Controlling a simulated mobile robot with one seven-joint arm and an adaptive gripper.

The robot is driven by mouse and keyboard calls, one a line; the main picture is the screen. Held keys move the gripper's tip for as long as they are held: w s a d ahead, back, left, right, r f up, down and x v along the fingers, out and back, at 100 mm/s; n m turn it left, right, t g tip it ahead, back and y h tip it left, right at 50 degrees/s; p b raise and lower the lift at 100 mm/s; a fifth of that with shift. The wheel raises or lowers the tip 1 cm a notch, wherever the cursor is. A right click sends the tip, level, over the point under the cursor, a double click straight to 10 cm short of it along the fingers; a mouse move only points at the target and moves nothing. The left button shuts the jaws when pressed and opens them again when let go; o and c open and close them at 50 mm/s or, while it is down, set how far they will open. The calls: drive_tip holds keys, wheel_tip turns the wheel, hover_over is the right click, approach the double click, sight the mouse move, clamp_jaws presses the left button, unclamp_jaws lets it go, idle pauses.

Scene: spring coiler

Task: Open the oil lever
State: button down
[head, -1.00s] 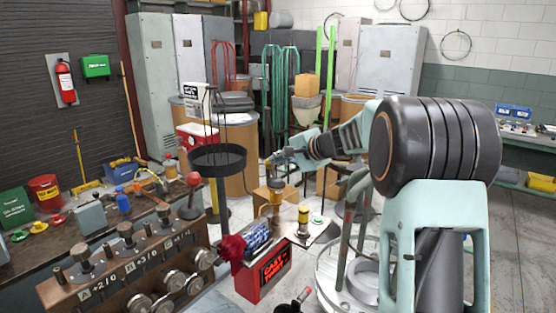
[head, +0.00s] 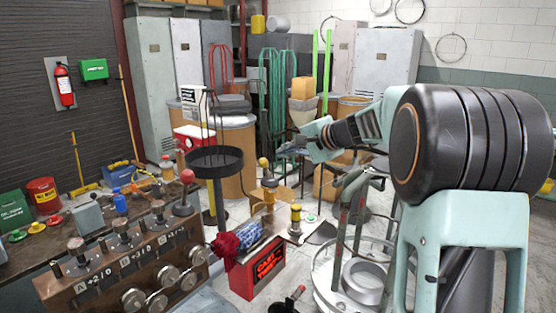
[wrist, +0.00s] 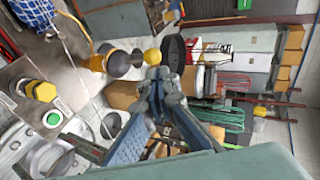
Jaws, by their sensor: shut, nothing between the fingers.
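A brass-coloured oiler (head: 269,196) stands on the small machine table, with a yellow ball knob (head: 264,163) above it. I cannot tell for certain which part is the oil lever.
A second yellow-capped fitting (head: 295,217) stands right of the oiler. A red lit sign box (head: 262,272) is below the table. A black round tray on a post (head: 215,160) rises just left. A metal ring stand (head: 360,272) is at right.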

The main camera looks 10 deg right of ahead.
drive_tip(key=v, duration=0.6)
drive_tip(key=shift+a+r+b, duration=0.15)
drive_tip(key=shift+r+b, duration=0.1)
drive_tip(key=shift+b, duration=0.2)
